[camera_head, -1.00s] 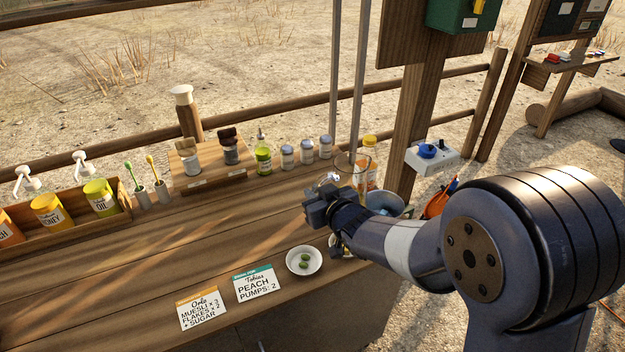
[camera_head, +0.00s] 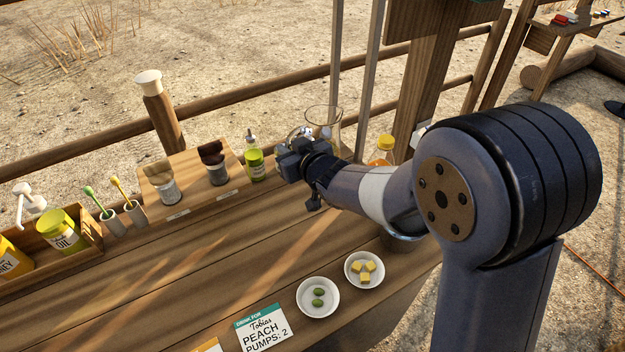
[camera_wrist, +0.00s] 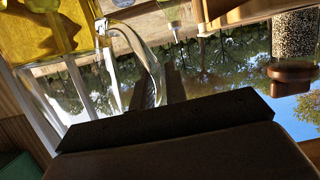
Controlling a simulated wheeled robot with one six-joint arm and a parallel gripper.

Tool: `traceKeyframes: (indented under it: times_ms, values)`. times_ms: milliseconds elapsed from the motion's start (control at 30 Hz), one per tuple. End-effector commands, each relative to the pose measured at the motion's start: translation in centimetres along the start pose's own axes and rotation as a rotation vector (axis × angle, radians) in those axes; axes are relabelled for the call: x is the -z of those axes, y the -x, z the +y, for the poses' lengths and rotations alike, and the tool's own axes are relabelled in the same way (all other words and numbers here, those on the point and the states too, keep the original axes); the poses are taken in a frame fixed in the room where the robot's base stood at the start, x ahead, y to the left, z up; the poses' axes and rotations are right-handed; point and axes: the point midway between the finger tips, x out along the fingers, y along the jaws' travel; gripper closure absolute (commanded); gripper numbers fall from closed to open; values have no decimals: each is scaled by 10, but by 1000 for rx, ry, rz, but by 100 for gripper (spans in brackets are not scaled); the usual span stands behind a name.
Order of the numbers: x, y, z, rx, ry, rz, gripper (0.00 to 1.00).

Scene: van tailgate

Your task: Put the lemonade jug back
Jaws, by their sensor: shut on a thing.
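The clear glass jug (camera_head: 324,118) shows just behind and to the right of my gripper (camera_head: 290,158) in the head view, near the back of the counter. My gripper is shut on the jug. In the wrist view a clear curved jug handle (camera_wrist: 146,50) runs down to the dark gripper fingers (camera_wrist: 160,85). Yellow, see-through material fills the upper left there. My gripper and arm hide the jug's lower part, so I cannot tell whether its base touches anything.
A green squeeze bottle (camera_head: 254,160) stands close left of my gripper. Two jars sit on a wooden riser (camera_head: 190,188). An orange-capped bottle (camera_head: 384,146) is behind my forearm. Bowls of olives (camera_head: 318,298) and yellow cubes (camera_head: 364,270) stand in front. The middle counter is clear.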

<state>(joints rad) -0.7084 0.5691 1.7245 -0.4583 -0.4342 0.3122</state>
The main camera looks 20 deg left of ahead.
Motion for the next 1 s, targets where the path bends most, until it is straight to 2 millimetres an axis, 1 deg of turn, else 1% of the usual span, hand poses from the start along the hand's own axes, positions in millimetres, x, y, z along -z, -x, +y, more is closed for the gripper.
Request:
traceKeyframes:
  times_ms: [67,200,300,400,567,800,1000]
  values:
    - [-4,-2,0,2,3,6,100]
    - [-26,-9,-1,1,2,2,100]
    - [-38,-14,-2,1,2,3,100]
    - [-47,-17,-2,0,2,5,100]
    - [-53,-19,-2,1,4,6,100]
    - [-78,-27,-4,1,3,4,100]
    - [-90,-31,-4,0,3,7,100]
